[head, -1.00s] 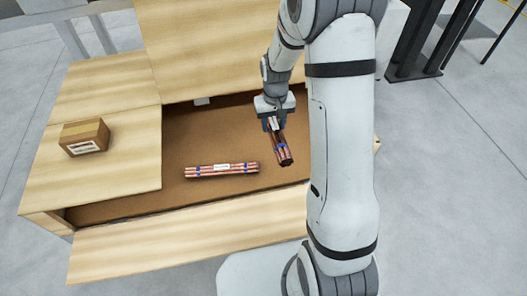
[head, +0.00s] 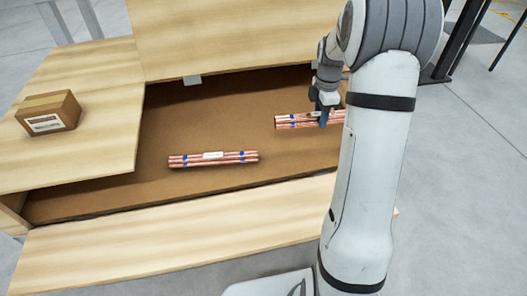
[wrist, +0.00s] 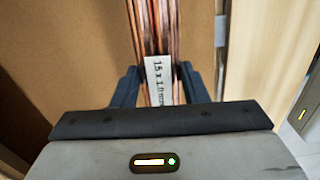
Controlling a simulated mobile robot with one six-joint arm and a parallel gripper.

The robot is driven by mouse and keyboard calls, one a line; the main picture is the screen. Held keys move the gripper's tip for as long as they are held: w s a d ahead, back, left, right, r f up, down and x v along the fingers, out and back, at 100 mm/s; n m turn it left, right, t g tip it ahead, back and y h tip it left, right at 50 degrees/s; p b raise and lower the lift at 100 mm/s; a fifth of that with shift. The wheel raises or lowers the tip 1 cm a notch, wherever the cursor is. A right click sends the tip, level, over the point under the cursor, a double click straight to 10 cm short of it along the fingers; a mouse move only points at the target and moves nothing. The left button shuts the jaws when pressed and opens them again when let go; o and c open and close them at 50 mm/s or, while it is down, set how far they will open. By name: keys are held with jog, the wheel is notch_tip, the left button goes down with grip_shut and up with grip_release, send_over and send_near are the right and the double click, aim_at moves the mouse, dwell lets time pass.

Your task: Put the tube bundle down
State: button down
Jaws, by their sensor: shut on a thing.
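My gripper (head: 323,114) is shut on a tube bundle (head: 290,121) of copper tubes with blue bands, inside the right part of the open wooden crate (head: 180,228). In the head view the bundle lies roughly level, its right part hidden behind my arm. In the wrist view the held bundle (wrist: 155,32) runs between the two dark fingers, with a white label marked 15 x 1.0 facing the camera. I cannot tell whether the bundle touches the crate floor. A second tube bundle (head: 235,158) lies on the brown crate floor to the left, apart from the held one.
A small cardboard box (head: 48,113) sits on the wooden panel at the left of the crate. The crate's brown floor (head: 200,120) is bare around the second bundle. The crate's side wall shows close at the right in the wrist view (wrist: 258,50).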

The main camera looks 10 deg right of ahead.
jog(key=shift+d+f+n+b, duration=0.3)
jog(key=shift+d+f+n, duration=0.1)
jog(key=shift+f+n, duration=0.1)
notch_tip(320, 180, down, 10)
jog(key=b, duration=0.3)
jog(key=shift+r, duration=0.25)
jog(key=shift+f, duration=0.1)
jog(key=c, duration=0.8)
grip_release()
jog(key=shift+c, duration=0.2)
